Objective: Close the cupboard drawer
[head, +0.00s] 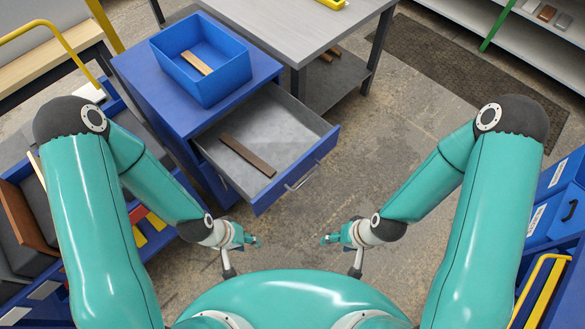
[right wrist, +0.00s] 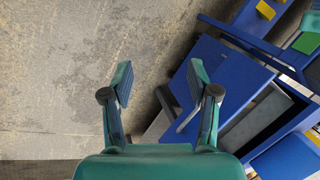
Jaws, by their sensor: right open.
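The blue cupboard (head: 137,75) stands at upper centre-left in the head view. Its top drawer (head: 312,160) is pulled well out toward the lower right, with a metal handle (head: 301,178) on its blue front. A dark brown board (head: 247,155) lies inside the grey drawer. My left gripper (head: 254,239) is below the drawer front in the picture, apart from it; its jaw state is unclear. My right gripper (head: 326,240) is to the right of it, also apart from the drawer. In the right wrist view my right gripper (right wrist: 160,80) is open and empty.
A blue bin (head: 222,88) holding a light wooden board (head: 196,62) stands on the cupboard. A grey table (head: 290,22) is behind it. Blue drawer units (head: 552,212) stand at the right edge. Bare floor (head: 400,130) lies right of the drawer.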

